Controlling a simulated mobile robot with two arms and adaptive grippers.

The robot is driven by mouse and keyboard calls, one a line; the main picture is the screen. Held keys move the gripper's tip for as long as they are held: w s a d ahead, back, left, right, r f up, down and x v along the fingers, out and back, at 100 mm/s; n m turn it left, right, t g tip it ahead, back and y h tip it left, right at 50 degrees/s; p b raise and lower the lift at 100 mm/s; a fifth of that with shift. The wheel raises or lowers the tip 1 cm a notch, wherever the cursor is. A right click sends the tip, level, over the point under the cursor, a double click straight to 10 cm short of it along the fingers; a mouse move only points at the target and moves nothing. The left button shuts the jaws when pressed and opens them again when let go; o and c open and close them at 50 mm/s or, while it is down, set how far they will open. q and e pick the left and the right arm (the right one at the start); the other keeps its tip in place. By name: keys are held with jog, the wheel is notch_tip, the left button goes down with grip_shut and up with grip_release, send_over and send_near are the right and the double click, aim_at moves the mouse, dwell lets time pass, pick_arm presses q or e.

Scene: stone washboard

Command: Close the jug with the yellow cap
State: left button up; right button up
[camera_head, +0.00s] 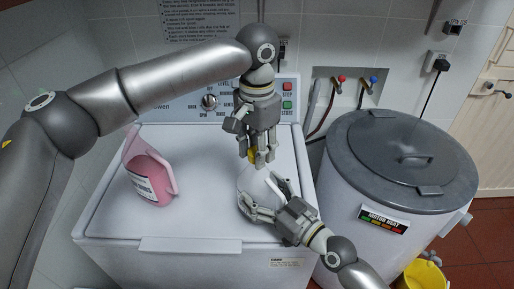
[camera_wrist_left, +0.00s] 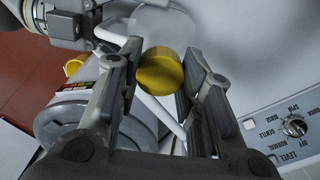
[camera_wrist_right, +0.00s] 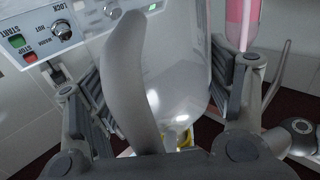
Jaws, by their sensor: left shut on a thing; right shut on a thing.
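The jug is clear with a pale grey handle. In the head view the jug (camera_head: 251,183) is hard to make out between my two grippers. In the right wrist view its clear body (camera_wrist_right: 183,60) and handle (camera_wrist_right: 134,75) lie between the fingers. My right gripper (camera_head: 262,196) is shut on the jug. The yellow cap (camera_wrist_left: 160,74) is held between the fingers of my left gripper (camera_head: 262,161), above the right gripper. In the left wrist view the jug (camera_wrist_left: 165,28) shows just beyond the cap. I cannot tell whether cap and jug touch.
A clear container of pink liquid (camera_head: 150,178) stands on the left of the white washing machine top (camera_head: 195,215). A white tub with a grey lid (camera_head: 400,150) stands at the right. A yellow bucket (camera_head: 424,275) is on the floor. The machine's front middle is clear.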

pick_arm(q)
jog(key=shift+m, duration=1)
jog(key=o, duration=1.2)
notch_tip(320, 180, up, 12)
pick_arm(e)
jog(key=o, duration=2.1)
jog(key=shift+c, duration=0.2)
